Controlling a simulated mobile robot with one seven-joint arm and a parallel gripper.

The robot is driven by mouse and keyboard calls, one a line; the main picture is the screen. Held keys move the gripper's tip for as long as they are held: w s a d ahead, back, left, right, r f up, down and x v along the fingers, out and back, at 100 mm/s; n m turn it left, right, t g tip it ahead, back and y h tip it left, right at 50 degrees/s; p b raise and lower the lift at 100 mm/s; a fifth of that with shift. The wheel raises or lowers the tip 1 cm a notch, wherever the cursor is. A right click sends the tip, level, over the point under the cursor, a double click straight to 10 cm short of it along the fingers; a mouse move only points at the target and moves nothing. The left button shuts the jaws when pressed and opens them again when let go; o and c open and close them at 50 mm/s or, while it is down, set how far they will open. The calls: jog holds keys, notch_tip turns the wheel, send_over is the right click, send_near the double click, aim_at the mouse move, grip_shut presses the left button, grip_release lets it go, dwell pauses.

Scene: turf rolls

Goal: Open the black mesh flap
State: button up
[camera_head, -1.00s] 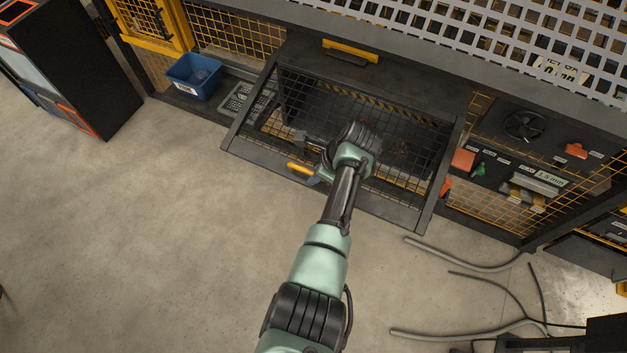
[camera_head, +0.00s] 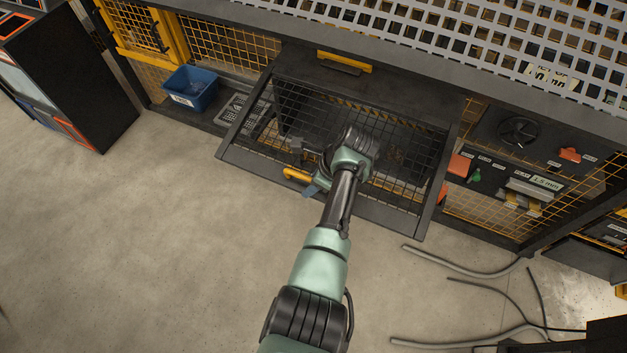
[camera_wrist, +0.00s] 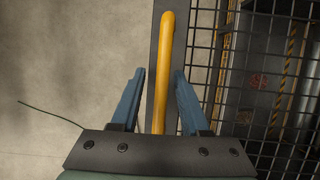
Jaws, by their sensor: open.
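The black mesh flap (camera_head: 258,153) is a dark-framed wire grid sloping outward at the front of the dark cabinet in the head view. Its grid also shows at the right of the wrist view (camera_wrist: 228,75). A yellow bar handle (camera_head: 297,174) sits on its lower front edge. In the wrist view the handle (camera_wrist: 164,60) runs up between the two blue fingers of my gripper (camera_wrist: 160,74). The fingers are open, one on each side, with visible gaps to the handle. My arm hides part of the flap's middle in the head view.
A second yellow handle (camera_head: 344,61) is above the flap. A blue bin (camera_head: 190,88) stands to the left, and a panel with a black handwheel (camera_head: 519,132) to the right. Grey hoses (camera_head: 460,262) lie on the floor at right. The floor (camera_head: 150,250) at left is clear.

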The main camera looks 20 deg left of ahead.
jog(key=shift+r, duration=0.15)
jog(key=w+b+v, duration=0.1)
jog(key=v, duration=1.1)
jog(key=shift+s+d+r, duration=0.15)
jog(key=shift+s+r, duration=0.2)
jog(key=shift+s, duration=0.2)
